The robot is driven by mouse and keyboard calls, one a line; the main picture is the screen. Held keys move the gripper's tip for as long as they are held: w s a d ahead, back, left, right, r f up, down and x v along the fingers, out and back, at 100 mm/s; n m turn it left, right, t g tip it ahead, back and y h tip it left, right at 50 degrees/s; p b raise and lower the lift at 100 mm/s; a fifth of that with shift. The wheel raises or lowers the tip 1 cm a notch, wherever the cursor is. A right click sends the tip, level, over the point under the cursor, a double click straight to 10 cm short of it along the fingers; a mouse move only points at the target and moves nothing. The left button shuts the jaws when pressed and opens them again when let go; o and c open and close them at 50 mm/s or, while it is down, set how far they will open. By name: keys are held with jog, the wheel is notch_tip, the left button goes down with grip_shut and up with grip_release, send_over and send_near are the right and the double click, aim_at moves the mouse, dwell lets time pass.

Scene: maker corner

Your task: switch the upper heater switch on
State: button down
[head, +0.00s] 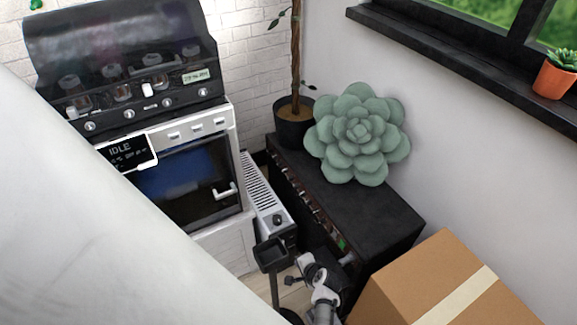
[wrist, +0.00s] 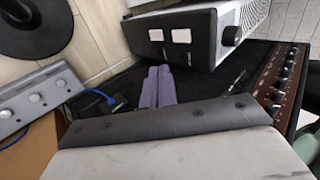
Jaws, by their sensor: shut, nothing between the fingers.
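The heater (head: 262,196) is a white slotted unit with a dark end face, between the oven and the black cabinet in the head view. In the wrist view, its end panel (wrist: 203,50) carries two white switches side by side and a dark round knob (wrist: 232,35). The switch nearer the knob (wrist: 181,35) appears to be the upper one; the other (wrist: 156,34) is farther from it. Both look alike, and I cannot tell whether either is on. My gripper (wrist: 160,70) has its purple fingers together, empty, with tips just short of the panel beside the switches. Contact is unclear.
A black cabinet (head: 345,195) with a row of knobs stands right of the heater. The oven (head: 185,185) stands left. A cardboard box (head: 440,280) is in front at right. A grey box with knobs (wrist: 38,97) and a blue cable (wrist: 97,97) lie left in the wrist view.

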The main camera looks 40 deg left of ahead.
jog(key=w+a+r+b+x, duration=0.1)
jog(key=b+x, duration=1)
jog(key=x, duration=0.2)
jog(key=shift+a+r, duration=0.3)
jog(key=shift+a+f, duration=0.1)
jog(key=shift+a, duration=0.05)
